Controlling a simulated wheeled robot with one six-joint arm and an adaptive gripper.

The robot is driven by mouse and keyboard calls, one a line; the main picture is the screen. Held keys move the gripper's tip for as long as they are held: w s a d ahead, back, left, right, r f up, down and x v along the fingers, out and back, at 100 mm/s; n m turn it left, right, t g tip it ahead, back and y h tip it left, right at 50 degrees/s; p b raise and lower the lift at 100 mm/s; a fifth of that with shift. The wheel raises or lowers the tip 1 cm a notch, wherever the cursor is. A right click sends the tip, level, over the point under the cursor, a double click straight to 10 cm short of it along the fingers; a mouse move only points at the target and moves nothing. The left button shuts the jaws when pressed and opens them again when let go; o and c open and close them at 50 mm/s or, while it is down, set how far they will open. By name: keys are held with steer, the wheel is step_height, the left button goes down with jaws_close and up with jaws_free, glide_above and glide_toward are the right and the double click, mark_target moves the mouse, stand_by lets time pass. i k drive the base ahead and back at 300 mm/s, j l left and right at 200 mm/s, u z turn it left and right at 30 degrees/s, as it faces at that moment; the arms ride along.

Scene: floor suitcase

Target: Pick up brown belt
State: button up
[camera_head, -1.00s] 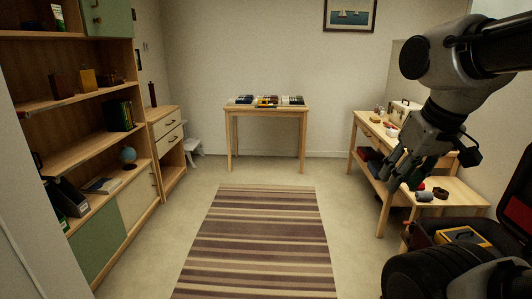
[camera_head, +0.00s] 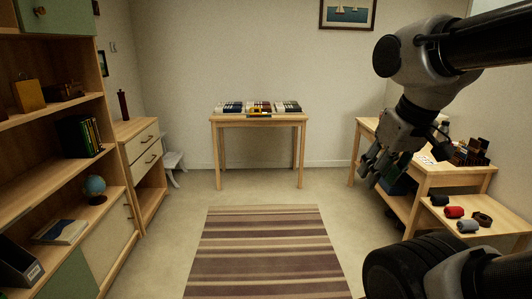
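A dark coiled ring (camera_head: 482,219), which looks like the rolled brown belt, lies on the low wooden table (camera_head: 508,219) at the right. Its exact colour is hard to tell. My gripper (camera_head: 370,180) hangs in the air at the right of the view, left of that table and well apart from the coil. Its fingers point down and left, look spread, and hold nothing that I can see.
By the coil lie a red roll (camera_head: 453,212), a grey roll (camera_head: 467,227) and a dark roll (camera_head: 439,200). A taller table (camera_head: 440,176) stands behind. A shelf unit (camera_head: 60,185) lines the left. A striped rug (camera_head: 262,250) covers clear floor.

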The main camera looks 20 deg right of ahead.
mark_target(484, 221)
steer(key=i+z, duration=0.3)
steer(key=i, duration=0.65)
steer(key=i+j+z, duration=0.15)
steer(key=i+z, duration=0.15)
steer(key=i, duration=0.65)
steer(key=i+z, duration=0.7)
steer(key=i+j+z, duration=0.1)
steer(key=i+z, duration=0.25)
steer(key=i+l+z, duration=0.1)
steer(key=i+z, duration=0.15)
steer(key=z, duration=0.2)
steer(key=i+z, duration=0.25)
steer(key=z, duration=0.2)
steer(key=i+j+z, duration=0.1)
steer(key=i+z, duration=0.15)
steer(key=z, duration=0.2)
steer(key=i+j+z, duration=0.15)
steer(key=z, duration=0.3)
steer(key=i, duration=0.05)
